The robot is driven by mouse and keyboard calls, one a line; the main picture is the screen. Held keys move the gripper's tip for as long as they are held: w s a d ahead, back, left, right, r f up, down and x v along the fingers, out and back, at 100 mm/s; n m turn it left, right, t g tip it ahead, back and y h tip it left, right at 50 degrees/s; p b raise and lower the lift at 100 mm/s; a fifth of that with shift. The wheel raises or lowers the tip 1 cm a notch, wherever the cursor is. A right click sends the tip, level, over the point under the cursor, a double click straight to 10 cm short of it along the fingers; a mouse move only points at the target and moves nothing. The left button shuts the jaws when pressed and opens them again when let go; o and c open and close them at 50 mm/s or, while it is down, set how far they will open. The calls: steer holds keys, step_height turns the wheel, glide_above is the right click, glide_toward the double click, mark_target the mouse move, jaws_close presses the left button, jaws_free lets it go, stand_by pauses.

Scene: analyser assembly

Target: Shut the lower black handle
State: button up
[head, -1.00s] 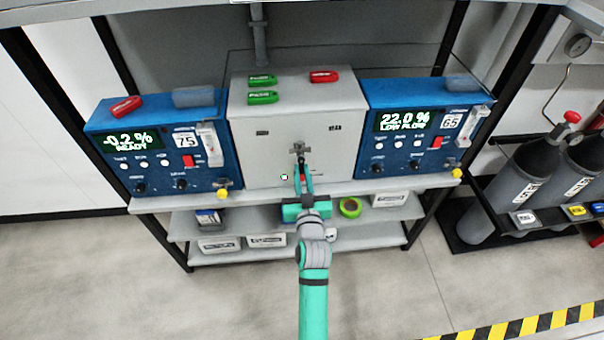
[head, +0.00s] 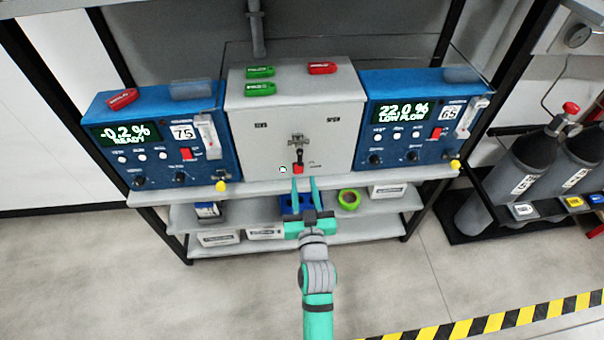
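The grey box (head: 275,120) stands between two blue analysers and carries a metal fitting (head: 298,140) on its front. Just below the fitting is a small black handle (head: 299,157), which looks roughly upright in the head view. A red part (head: 297,170) sits directly under it. My gripper (head: 304,181) is below the handle, in front of the bench edge. Its two teal fingers are spread apart with nothing between them, and they look clear of the handle. The handle's exact angle is too small to tell.
The left blue analyser (head: 162,118) and right blue analyser (head: 412,125) flank the box. Red and green tags (head: 260,89) lie on the box top. Gas cylinders (head: 510,180) stand at right.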

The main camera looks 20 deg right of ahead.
steer(key=shift+v, duration=1.6)
steer(key=s+a+f+n+g+y, duration=0.1)
steer(key=s+a+f, duration=0.3)
steer(key=s+a, duration=0.3)
steer(key=s+a+f+n+y, duration=0.1)
steer(key=s+a+f, duration=0.35)
steer(key=s, duration=0.55)
steer(key=s+a+r+y, duration=0.1)
steer(key=s+a, duration=0.3)
steer(key=s, duration=0.3)
steer(key=s+a+r+n+g+y, duration=0.1)
steer(key=s+a, duration=0.3)
steer(key=s, duration=0.4)
steer(key=shift+s+a+r+y, duration=0.15)
steer(key=shift+s+r+y, duration=0.1)
steer(key=shift+r+y, duration=0.25)
